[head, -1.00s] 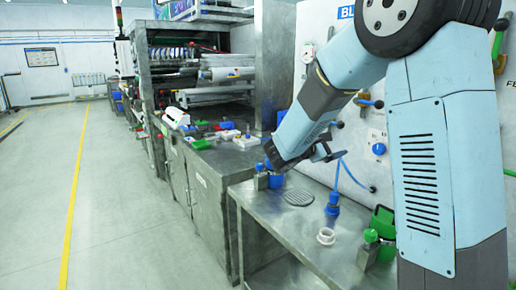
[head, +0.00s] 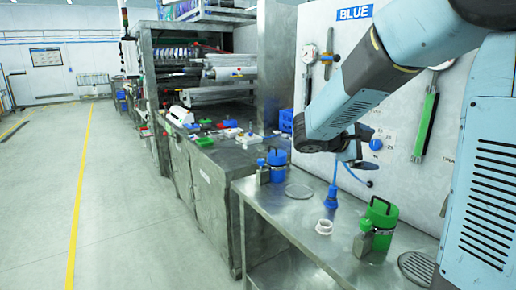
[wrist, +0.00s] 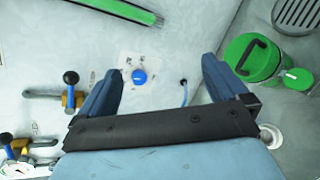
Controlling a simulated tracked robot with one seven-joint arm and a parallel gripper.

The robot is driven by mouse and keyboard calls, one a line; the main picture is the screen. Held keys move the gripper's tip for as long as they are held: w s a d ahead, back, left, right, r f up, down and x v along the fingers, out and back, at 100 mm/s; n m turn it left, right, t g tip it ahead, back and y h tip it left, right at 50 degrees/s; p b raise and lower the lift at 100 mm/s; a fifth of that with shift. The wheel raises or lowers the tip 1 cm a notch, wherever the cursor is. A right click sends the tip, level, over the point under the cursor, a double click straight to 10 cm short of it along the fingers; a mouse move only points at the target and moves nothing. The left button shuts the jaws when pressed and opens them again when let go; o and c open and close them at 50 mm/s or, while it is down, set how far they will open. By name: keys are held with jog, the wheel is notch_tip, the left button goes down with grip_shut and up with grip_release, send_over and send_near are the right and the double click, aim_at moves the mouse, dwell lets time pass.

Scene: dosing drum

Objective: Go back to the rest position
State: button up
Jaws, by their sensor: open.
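My gripper (wrist: 157,85) is open and empty in the wrist view, its two blue fingers spread apart. It faces the white panel (wrist: 60,50), with a blue knob (wrist: 139,77) showing between the fingers. In the head view my gripper (head: 352,158) hangs above the steel bench (head: 285,232), in front of the panel; its fingers are partly hidden by my arm there.
A blue-lidded container (head: 277,163), a small bottle with a blue top (head: 262,172), a white ring (head: 324,227), a blue nozzle (head: 331,195) and a green container (head: 381,216) stand on the bench. Valves (wrist: 70,95) stick out of the panel. The floor at left is clear.

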jog(key=s+d+m+g+y, duration=0.2)
jog(key=s+m+y, duration=0.1)
jog(key=s, duration=0.6)
jog(key=s+a+m+t+y, duration=0.1)
jog(key=s+a+m+y, duration=0.3)
jog(key=s, duration=0.3)
jog(key=s+a+m+t+y, duration=0.1)
jog(key=s+a+m+y, duration=0.3)
jog(key=s, duration=0.4)
jog(key=a+y, duration=0.1)
jog(key=y, duration=0.1)
jog(key=shift+s+f+t+y, duration=0.25)
jog(key=shift+f+t+y, duration=0.05)
jog(key=shift+f, duration=0.05)
